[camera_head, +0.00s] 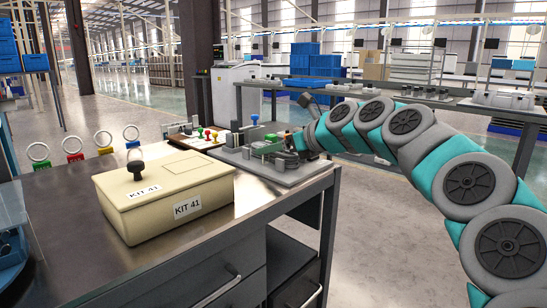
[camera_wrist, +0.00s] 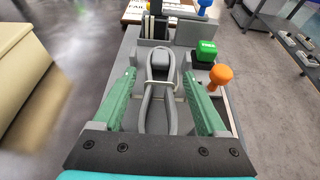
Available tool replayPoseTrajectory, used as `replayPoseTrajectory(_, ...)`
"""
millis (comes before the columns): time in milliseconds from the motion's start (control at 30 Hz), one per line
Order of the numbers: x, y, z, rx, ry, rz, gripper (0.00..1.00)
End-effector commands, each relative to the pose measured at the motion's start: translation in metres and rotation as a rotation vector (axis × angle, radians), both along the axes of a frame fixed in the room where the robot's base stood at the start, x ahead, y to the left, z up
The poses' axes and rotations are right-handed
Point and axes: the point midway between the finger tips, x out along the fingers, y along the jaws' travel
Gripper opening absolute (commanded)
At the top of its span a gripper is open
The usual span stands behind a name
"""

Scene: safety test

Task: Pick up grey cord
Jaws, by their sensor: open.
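The grey cord (camera_wrist: 146,105) shows in the wrist view as a narrow loop over a dark grey block on the grey fixture board (camera_wrist: 129,48). My gripper (camera_wrist: 159,73) is open, with one green finger on each side of the cord. A gap shows between the fingers and the loop, and the gripper looks empty. In the head view my arm reaches in from the right to the board (camera_head: 285,178) at the bench's far right corner. I cannot make out the cord clearly there.
A cream box labelled KIT 41 (camera_head: 150,207) stands on the metal bench (camera_head: 80,262), left of the board. An orange knob (camera_wrist: 220,75) and a green block (camera_wrist: 205,52) stand close to the right finger. Colored tag rings (camera_head: 103,139) stand at the bench's back left.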

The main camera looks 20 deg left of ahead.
Motion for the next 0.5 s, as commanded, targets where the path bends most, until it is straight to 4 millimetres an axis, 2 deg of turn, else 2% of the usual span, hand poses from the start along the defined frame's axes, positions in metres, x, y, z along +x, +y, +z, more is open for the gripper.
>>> replayPoseTrajectory(200, 0.0002, 0.0004, 0.0002, 0.0, 0.0, 0.0, 0.74)
replayPoseTrajectory(500, 0.0002, 0.0002, 0.0001, 0.0, 0.0, 0.0, 0.4)
